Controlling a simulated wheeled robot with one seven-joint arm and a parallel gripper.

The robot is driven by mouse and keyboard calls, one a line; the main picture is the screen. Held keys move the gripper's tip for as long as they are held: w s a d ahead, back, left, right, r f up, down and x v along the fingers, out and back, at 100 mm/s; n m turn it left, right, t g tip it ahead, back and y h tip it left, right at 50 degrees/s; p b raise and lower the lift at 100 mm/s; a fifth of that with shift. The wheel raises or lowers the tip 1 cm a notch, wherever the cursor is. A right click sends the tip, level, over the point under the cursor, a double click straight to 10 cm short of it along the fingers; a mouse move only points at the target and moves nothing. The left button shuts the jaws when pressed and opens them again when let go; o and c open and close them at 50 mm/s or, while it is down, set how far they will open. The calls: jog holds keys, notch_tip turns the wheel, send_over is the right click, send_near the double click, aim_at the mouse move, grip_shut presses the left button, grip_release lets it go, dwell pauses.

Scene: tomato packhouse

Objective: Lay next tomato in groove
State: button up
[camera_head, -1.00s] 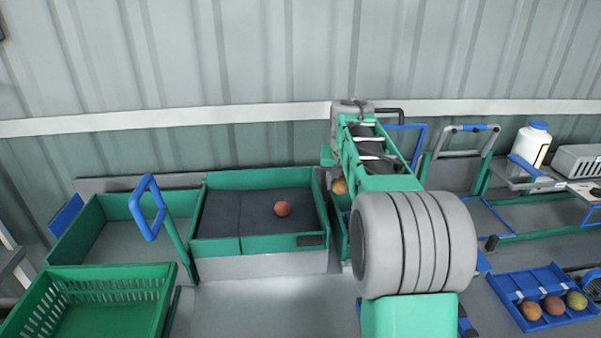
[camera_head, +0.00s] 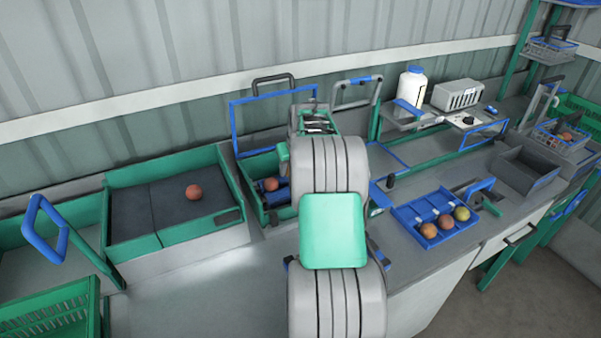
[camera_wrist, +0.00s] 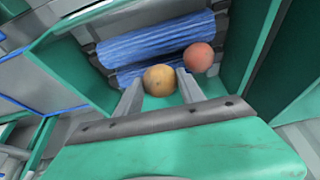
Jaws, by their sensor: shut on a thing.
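My gripper (camera_wrist: 160,92) is shut on a yellow-orange tomato (camera_wrist: 159,78), seen between the two fingers in the wrist view. It is over or inside a green-walled bin with blue ribbed rollers or pads (camera_wrist: 155,42). A red tomato (camera_wrist: 199,57) lies just beyond the right finger, on the blue pad. In the head view my arm hides the gripper, and one reddish tomato (camera_head: 271,184) shows in the bin (camera_head: 233,180). The blue grooved tray (camera_head: 404,222) at the right holds an orange (camera_head: 429,230), a reddish (camera_head: 445,222) and a yellow-green tomato (camera_head: 462,213) side by side along its front.
Left of the bin, a green tray (camera_head: 190,228) with a dark pad holds one red tomato (camera_head: 193,192). A green crate (camera_head: 50,318) stands at the front left. A blue frame (camera_head: 232,125) rises behind the bin. A grey open box (camera_head: 528,172) is right of the grooved tray.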

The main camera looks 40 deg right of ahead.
jog(key=shift+w+d+r+n, duration=0.15)
jog(key=shift+w+n, duration=0.25)
jog(key=shift+w, duration=0.2)
jog(key=shift+f+b, duration=1.1)
jog(key=shift+f, duration=0.75)
jog(key=shift+f+b, duration=0.35)
jog(key=shift+f, duration=0.1)
jog(key=o, duration=1)
jog(key=c, duration=0.3)
jog(key=shift+r, duration=0.15)
jog(key=shift+r+p, duration=2.05)
jog(key=shift+r, duration=1.4)
